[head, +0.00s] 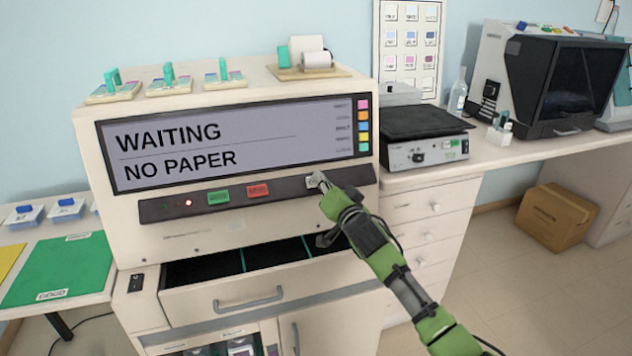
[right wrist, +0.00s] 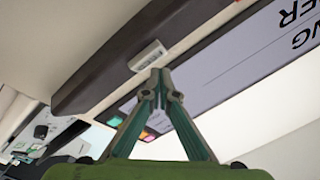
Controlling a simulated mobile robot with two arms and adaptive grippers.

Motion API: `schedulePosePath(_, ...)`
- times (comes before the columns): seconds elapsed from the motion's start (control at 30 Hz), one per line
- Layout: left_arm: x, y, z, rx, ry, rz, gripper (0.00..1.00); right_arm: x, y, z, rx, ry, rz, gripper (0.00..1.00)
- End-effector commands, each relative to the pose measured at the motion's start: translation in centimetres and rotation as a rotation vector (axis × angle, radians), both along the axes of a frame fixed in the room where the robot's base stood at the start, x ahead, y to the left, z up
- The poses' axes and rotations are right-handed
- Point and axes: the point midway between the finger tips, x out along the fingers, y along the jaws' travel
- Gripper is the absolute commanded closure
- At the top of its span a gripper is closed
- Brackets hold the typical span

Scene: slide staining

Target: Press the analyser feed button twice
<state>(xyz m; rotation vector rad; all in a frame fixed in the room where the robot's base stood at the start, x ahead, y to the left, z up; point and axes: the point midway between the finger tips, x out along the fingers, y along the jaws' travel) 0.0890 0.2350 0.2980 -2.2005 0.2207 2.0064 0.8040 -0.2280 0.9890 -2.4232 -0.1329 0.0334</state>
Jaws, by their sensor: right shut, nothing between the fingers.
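The analyser (head: 250,240) is a cream cabinet whose screen (head: 230,142) reads "WAITING" and "NO PAPER". A dark button strip (head: 285,192) below the screen holds a green button (head: 218,196), a red button (head: 258,190) and a pale button (head: 312,182) at the right. My right gripper (head: 319,181) is shut and empty, its tips at the pale button and partly covering it. In the right wrist view the pale button (right wrist: 148,55) is just beyond the closed fingertips (right wrist: 160,74); I cannot tell whether they touch. My left gripper is not in view.
A paper roll (head: 316,60) on a holder and several slide racks (head: 168,80) stand on the analyser's top. An open drawer (head: 222,303) juts out below the strip. A black-topped instrument (head: 420,122) stands right, and a cardboard box (head: 556,217) sits on the floor.

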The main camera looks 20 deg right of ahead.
Motion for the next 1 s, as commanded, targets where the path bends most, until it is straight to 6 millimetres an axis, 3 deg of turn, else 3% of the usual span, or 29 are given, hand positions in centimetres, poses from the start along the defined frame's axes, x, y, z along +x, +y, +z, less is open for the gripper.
schedulePosePath(1.0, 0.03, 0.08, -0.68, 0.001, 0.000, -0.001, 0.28, 0.88, 0.05, -0.84, 0.002, 0.000, 0.000, 1.00)
